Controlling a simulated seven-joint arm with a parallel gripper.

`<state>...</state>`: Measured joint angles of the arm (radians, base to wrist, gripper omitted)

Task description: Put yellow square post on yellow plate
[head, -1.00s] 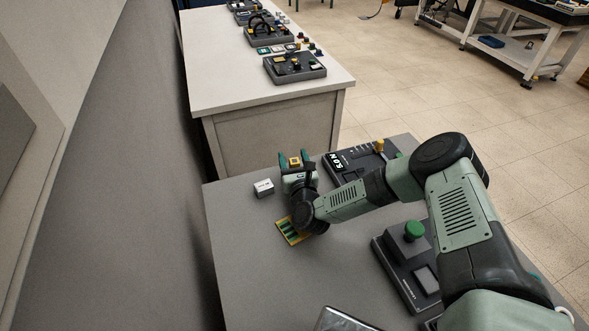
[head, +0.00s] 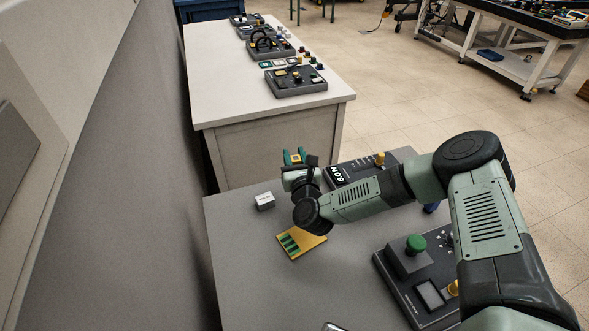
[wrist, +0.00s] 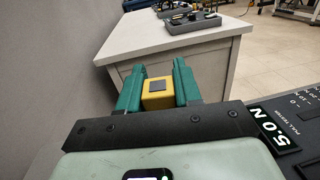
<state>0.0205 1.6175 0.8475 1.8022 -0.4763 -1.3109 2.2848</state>
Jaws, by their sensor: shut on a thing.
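My gripper (head: 294,158) is shut on a yellow square post (wrist: 159,92) with a dark square on its face. The wrist view shows the green fingers (wrist: 158,88) on either side of the post. The post is held up in the air near the far end of the grey table, before the pale table. I cannot tell for sure which thing is the yellow plate. A small yellowish patch (head: 280,73) shows on the dark board (head: 297,86) on the pale table, too small to make out.
The pale table (head: 225,95) also holds several coloured posts and plates behind the dark board; its near top is clear. On the grey table (head: 235,240) are a white box (head: 264,201), a yellow-and-green card (head: 312,242), a 5.0 N panel (head: 341,175) and a green-knob device (head: 404,262).

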